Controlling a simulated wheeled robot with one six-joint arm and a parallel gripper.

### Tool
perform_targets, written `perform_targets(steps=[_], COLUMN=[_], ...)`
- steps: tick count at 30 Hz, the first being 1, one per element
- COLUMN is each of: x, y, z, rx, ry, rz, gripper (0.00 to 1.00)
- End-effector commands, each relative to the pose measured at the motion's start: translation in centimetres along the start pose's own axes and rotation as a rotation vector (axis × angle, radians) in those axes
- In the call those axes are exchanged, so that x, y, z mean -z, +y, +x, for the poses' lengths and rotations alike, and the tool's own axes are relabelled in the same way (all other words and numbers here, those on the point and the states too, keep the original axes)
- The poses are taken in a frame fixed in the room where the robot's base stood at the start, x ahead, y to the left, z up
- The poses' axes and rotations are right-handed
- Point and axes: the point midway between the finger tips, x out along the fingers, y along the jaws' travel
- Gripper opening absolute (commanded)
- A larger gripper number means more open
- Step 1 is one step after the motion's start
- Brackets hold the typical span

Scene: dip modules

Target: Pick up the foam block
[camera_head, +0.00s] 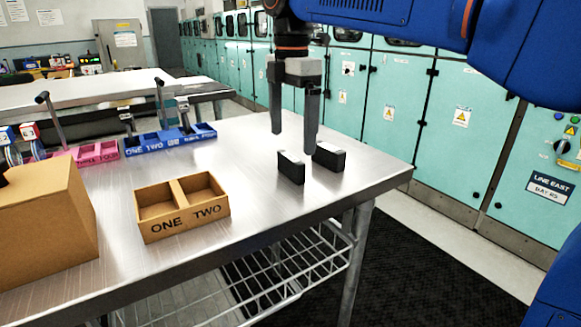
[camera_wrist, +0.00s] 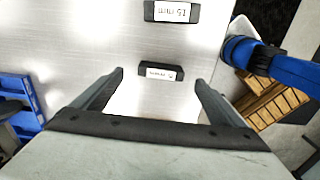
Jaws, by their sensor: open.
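Two dark blocks with white labels lie apart on the metal table (camera_head: 255,210): one on the left (camera_head: 291,168) and one on the right (camera_head: 328,157) in the head view. Which is the foam block I cannot tell for sure. In the wrist view, one block (camera_wrist: 151,69) shows between the fingertips, its label too small to read. The other block (camera_wrist: 171,17), labelled 15 mm, is at the top edge. My gripper (camera_head: 294,142) is open and empty, pointing down above the blocks; its fingertips also frame the nearer block in the wrist view (camera_wrist: 160,76).
A brown two-compartment tray marked ONE TWO (camera_head: 182,222) and a cardboard box (camera_head: 45,230) stand to the left. Blue (camera_head: 170,142) and pink (camera_head: 97,155) trays stand behind. The table's right edge is near the blocks. Teal cabinets (camera_head: 390,110) stand beyond.

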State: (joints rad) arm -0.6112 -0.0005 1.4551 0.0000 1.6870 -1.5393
Motion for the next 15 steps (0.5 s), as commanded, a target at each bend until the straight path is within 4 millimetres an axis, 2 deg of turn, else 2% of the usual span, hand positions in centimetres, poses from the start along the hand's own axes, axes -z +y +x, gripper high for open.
perform_targets(steps=[8, 15], x=[0.1, 0.4], y=[-0.1, -0.3], z=[1.8, 4.9], rx=[0.001, 0.001], ry=[0.000, 0.000], rz=[0.000, 0.001], gripper=[0.92, 0.92])
